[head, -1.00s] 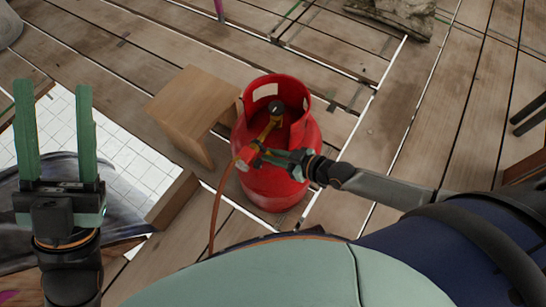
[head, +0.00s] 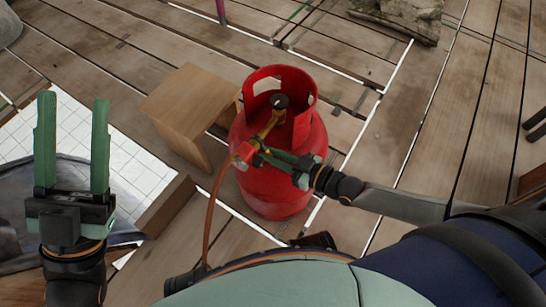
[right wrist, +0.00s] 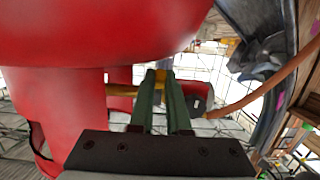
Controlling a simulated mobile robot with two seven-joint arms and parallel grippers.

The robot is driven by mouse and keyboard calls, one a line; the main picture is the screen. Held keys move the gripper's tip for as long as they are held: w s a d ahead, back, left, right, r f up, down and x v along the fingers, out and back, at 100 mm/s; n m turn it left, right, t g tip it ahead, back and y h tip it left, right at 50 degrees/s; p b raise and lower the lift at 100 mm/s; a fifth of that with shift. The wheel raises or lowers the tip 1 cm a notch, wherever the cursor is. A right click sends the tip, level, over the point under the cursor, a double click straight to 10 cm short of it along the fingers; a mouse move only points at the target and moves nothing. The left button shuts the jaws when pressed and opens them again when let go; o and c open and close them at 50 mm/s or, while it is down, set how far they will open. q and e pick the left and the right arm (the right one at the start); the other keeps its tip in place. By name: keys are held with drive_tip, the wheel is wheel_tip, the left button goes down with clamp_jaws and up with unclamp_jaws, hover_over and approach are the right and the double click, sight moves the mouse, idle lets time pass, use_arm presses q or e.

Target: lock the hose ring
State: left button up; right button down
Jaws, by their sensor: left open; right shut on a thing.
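The red gas bottle (head: 283,192) stands upright on the planks. A brass valve with a black knob (head: 280,101) sits inside its collar. The red hose ring (head: 246,152) is at the valve's near-left end, where the orange hose (head: 216,200) begins and hangs down. My left gripper (head: 72,145) is open, empty and well left of the bottle.
A wooden stool (head: 185,115) stands close to the bottle's left. A white tiled patch (head: 135,165) lies further left, with a wooden beam (head: 165,203) along its edge. A stone block (head: 400,12) is at the back.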

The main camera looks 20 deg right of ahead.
drive_tip(key=shift+a, duration=0.1)
idle(0.3)
drive_tip(key=c, duration=0.9)
unclamp_jaws()
drive_tip(key=p+v, duration=0.4)
drive_tip(key=v, duration=0.8)
drive_tip(key=shift+s+f, duration=0.1)
drive_tip(key=shift+s, duration=0.1)
